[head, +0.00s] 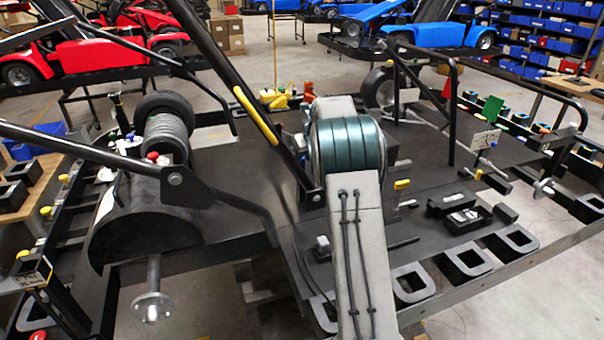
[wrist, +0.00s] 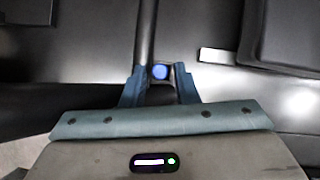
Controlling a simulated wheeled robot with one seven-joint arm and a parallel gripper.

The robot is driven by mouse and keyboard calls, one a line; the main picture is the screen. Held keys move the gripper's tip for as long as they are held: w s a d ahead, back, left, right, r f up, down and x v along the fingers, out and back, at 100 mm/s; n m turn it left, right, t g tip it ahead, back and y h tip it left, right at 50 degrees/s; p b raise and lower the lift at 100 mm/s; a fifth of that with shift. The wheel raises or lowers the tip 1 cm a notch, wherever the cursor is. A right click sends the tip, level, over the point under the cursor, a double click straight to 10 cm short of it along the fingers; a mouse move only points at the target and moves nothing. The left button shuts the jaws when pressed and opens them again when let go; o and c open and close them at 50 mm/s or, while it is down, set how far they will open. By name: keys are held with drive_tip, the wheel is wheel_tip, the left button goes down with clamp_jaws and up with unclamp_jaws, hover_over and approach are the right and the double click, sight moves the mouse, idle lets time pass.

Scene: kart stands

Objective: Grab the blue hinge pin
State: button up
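The blue hinge pin (wrist: 160,72) shows in the wrist view as a small round blue end in a dark square fitting, on or beside a dark bar. My gripper (wrist: 160,85) has its two blue fingers apart, one on each side of the pin and close to it. A narrow dark gap shows between each finger and the blue end, so I see no grip on it. The pin's length is hidden. In the head view my own arm fills the middle, and I cannot make out the gripper or the pin there.
Black bars (head: 222,75) with a yellow grip slant across the kart stand (head: 430,150). A wheel (head: 163,105) stands at left and black U-shaped brackets (head: 463,263) line the front right edge. Red and blue karts (head: 415,25) stand behind, with floor between.

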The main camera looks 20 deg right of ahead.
clamp_jaws()
drive_tip(key=shift+r, duration=0.15)
